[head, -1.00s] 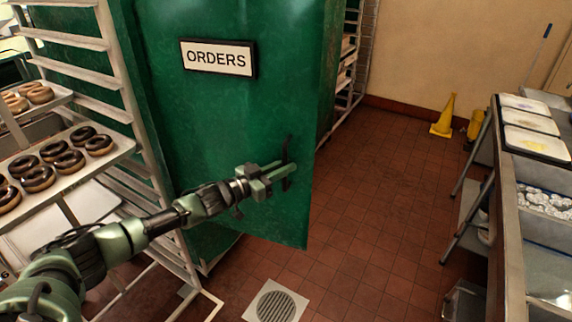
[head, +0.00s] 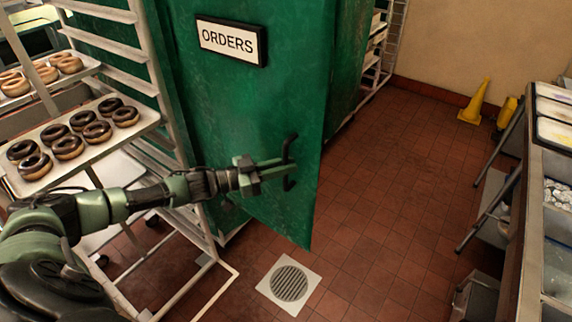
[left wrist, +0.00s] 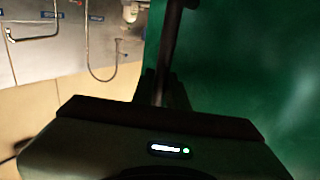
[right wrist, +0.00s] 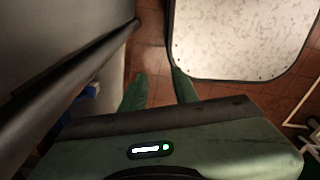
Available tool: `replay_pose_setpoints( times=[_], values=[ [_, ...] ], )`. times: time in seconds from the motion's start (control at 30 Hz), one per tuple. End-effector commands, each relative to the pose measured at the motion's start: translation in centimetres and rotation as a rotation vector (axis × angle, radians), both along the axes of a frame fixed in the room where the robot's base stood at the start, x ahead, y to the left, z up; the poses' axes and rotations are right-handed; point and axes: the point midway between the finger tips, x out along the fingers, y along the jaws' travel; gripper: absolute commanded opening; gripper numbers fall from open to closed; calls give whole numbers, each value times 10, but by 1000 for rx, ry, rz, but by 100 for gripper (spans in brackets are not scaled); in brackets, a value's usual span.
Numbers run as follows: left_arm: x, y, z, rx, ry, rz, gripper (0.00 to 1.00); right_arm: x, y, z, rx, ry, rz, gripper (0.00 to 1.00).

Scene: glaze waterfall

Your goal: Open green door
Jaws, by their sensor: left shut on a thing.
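The green door (head: 245,125) carries a white "ORDERS" sign (head: 231,40) and a dark upright bar handle (head: 290,149) near its right edge. My left gripper (head: 284,165) is shut on the handle's middle. In the left wrist view the dark handle (left wrist: 176,22) runs in between the shadowed fingers, with the green door (left wrist: 245,70) to the right. I cannot tell for sure how far the door stands from its frame. My right gripper (right wrist: 158,88) shows only in the right wrist view, its green fingers apart with nothing between them.
A rack with a tray of glazed doughnuts (head: 150,118) stands close on the left. A floor drain (head: 289,283) lies below the door. Tiled floor (head: 385,185) is free to the right, up to a metal counter (head: 545,255). A yellow cone (head: 474,102) stands farther back.

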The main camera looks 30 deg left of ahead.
Motion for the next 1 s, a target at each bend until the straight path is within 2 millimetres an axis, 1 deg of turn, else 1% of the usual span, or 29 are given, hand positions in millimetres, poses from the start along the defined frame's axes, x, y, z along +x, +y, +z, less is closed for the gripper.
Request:
replay_pose_setpoints(
  times=[0.07,0.1,0.47,0.57,0.8,1.0],
  values=[
    [0,0,-1,1,1,0,0,0,1,0,1,0,0,30],
    [0,0,-1,1,2,0,23,0,1,0,1,0,0,30],
    [-2,2,-2,1,3,1,23,2,4,-2,5,-2,-1,30],
    [-10,10,-5,4,4,2,23,2,4,-8,5,-2,-1,30],
    [-42,37,-6,6,5,0,23,3,4,-24,5,-3,-1,30],
    [-56,51,-3,3,4,1,23,3,4,-29,5,-4,-1,30]
  ],
)
